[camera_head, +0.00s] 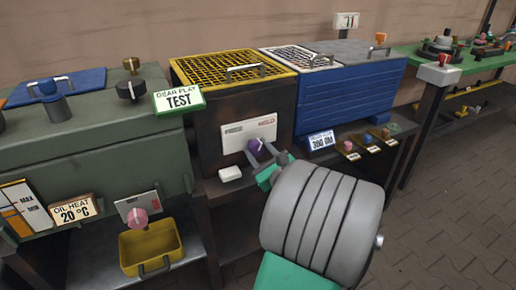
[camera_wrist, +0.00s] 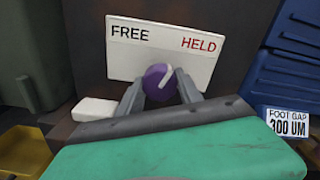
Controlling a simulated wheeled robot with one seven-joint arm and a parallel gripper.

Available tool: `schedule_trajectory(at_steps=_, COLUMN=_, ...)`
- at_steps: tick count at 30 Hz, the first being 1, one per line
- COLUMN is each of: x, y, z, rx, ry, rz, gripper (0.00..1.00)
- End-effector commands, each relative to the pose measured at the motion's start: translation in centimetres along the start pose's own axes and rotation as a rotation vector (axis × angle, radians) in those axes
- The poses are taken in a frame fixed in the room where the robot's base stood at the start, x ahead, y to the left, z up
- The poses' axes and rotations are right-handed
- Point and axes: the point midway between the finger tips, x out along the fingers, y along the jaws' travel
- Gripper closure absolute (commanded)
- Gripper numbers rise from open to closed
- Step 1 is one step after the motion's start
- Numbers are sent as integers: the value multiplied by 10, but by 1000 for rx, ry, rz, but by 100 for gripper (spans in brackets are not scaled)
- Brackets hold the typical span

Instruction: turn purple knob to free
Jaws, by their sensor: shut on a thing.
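The purple knob (camera_wrist: 156,84) sits at the lower middle of a white plate (camera_wrist: 150,45) marked FREE on the left and HELD on the right. Its pale pointer line tilts up and slightly right, toward HELD. My gripper (camera_wrist: 160,90) has one finger on each side of the knob and is shut on it. In the head view, the knob (camera_head: 255,146) shows on the front of a dark box with a yellow grating, with my gripper (camera_head: 262,160) at it from the lower right. The knob's lower part is hidden in the wrist view.
A small white block (camera_head: 231,173) lies left of the knob, close to my gripper. A blue box (camera_head: 345,92) stands to the right, with a label in front. A pink knob (camera_head: 137,217) and a yellow tray (camera_head: 150,247) are at the lower left.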

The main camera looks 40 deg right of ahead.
Motion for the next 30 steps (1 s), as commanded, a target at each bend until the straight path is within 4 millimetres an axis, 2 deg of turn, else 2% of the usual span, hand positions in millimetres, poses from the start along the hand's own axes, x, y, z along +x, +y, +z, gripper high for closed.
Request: schedule_trajectory(at_steps=30, x=0, y=1, z=-1, rx=-924, ry=-1, rz=2, gripper=98)
